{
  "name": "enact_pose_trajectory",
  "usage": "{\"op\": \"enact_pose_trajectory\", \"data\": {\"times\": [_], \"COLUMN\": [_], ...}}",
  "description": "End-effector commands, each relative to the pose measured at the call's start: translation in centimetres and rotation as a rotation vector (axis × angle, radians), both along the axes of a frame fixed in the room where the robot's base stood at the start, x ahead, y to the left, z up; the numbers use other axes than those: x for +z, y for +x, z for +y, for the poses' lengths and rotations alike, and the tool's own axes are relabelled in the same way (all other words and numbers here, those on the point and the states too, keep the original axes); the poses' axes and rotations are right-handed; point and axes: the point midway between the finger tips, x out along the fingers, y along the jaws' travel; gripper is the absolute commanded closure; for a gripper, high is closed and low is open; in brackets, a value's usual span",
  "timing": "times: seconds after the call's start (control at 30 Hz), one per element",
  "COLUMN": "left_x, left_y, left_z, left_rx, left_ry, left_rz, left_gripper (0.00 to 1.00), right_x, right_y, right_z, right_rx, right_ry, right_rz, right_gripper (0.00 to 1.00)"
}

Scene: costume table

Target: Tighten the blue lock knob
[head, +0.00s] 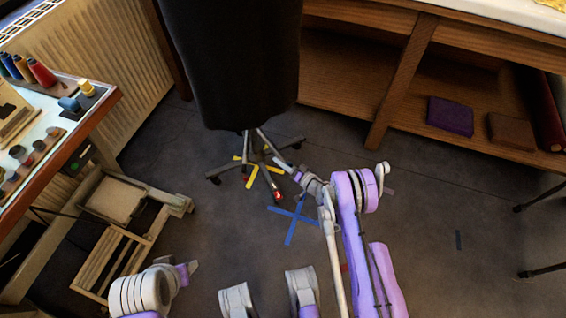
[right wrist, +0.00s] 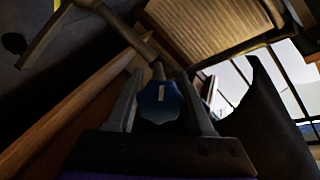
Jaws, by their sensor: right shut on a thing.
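The blue lock knob (right wrist: 160,101) has a scalloped rim and a white line on its face. In the right wrist view it sits between the two fingers of my right gripper (right wrist: 163,100), on a pale metal stand. My right gripper is shut on it. In the head view my right gripper (head: 284,167) reaches the foot of the wheeled stand (head: 262,160) under the black dress form (head: 232,60). The knob is too small or hidden to make out there.
Yellow tape and a blue tape cross (head: 294,220) mark the dark floor. A work table (head: 62,147) with bottles stands at the left, beside a wooden frame (head: 115,255). A wooden shelf unit (head: 398,85) runs along the back right. The floor at the right is mostly clear.

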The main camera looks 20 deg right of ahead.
Motion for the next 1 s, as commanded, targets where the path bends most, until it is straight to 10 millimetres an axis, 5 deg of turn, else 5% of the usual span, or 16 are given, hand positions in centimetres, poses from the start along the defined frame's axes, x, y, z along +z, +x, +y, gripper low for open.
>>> {"op": "enact_pose_trajectory", "data": {"times": [0.5,1.0], "left_x": [-0.02,-0.03], "left_y": [0.01,0.00], "left_z": [0.00,0.00], "left_rx": [0.000,0.000], "left_ry": [0.000,0.000], "left_rz": [0.000,0.000], "left_gripper": [0.50,0.50], "right_x": [0.31,0.46], "right_y": [0.05,0.01], "right_z": [0.13,0.18], "right_rx": [0.000,0.000], "right_ry": [0.409,0.561], "right_rz": [0.140,0.193], "right_gripper": [1.00,1.00]}}
